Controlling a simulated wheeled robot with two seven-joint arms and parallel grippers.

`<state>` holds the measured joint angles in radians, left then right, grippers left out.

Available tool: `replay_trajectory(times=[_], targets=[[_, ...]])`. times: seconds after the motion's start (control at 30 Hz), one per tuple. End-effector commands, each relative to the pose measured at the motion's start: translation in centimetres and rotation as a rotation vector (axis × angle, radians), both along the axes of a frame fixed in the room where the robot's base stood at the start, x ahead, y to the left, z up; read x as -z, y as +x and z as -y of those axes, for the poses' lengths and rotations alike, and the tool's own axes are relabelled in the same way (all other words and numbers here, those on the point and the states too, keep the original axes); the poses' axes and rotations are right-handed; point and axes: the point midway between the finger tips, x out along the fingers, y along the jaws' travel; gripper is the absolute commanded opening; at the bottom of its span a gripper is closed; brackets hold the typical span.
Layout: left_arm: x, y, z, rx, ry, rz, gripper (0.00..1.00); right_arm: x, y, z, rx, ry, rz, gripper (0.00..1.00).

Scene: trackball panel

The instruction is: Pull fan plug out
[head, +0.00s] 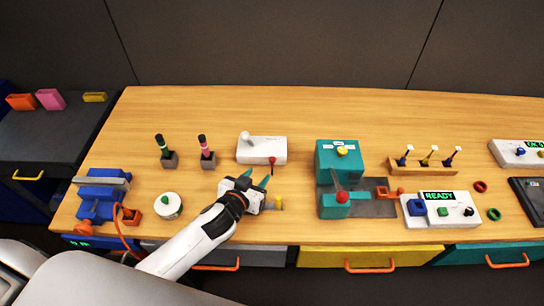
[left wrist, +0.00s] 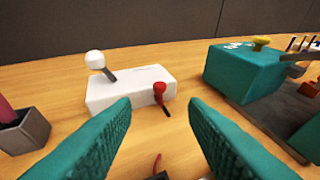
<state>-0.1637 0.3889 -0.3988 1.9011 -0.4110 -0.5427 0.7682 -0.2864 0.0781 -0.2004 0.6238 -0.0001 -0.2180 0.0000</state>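No thing in view can be surely told as the fan plug. A white box (head: 262,156) with a white ball-topped lever stands at mid-table; a red-headed piece with a dark stem (head: 272,161) is at its front. Both the box (left wrist: 135,88) and the red-headed piece (left wrist: 160,92) show in the left wrist view. My left gripper (head: 255,179) is in front of the box, its teal fingers apart and pointing towards it. In the left wrist view the gap between the fingertips (left wrist: 160,108) is empty, with the red-headed piece beyond. My right gripper is out of view.
A teal press-like machine (head: 340,160) stands to the right. The back strip is clear.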

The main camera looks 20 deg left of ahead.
Motion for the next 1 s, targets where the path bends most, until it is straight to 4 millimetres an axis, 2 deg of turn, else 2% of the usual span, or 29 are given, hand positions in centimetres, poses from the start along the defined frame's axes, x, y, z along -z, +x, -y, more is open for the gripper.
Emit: replay_trajectory(times=[0.1,0.2,0.33,0.5,0.67,0.97,1.0], targets=[[0.7,2.3,0.2,-0.001,0.002,0.001,0.40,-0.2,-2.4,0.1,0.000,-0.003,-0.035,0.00],[1.4,4.3,0.4,-0.001,0.002,0.001,0.40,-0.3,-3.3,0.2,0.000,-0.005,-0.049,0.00],[2.5,6.4,0.7,-0.002,0.003,0.000,0.40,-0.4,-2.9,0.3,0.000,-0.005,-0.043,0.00],[3.4,8.4,0.9,-0.003,0.001,-0.001,0.40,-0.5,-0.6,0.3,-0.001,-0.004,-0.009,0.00],[3.8,9.2,1.0,-0.001,0.001,-0.001,0.40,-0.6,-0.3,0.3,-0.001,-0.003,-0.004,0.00],[3.8,9.4,1.0,-0.001,0.001,-0.001,0.40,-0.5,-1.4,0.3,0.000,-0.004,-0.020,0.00],[3.8,9.4,1.0,-0.001,0.001,-0.001,0.35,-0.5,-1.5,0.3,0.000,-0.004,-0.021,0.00]])
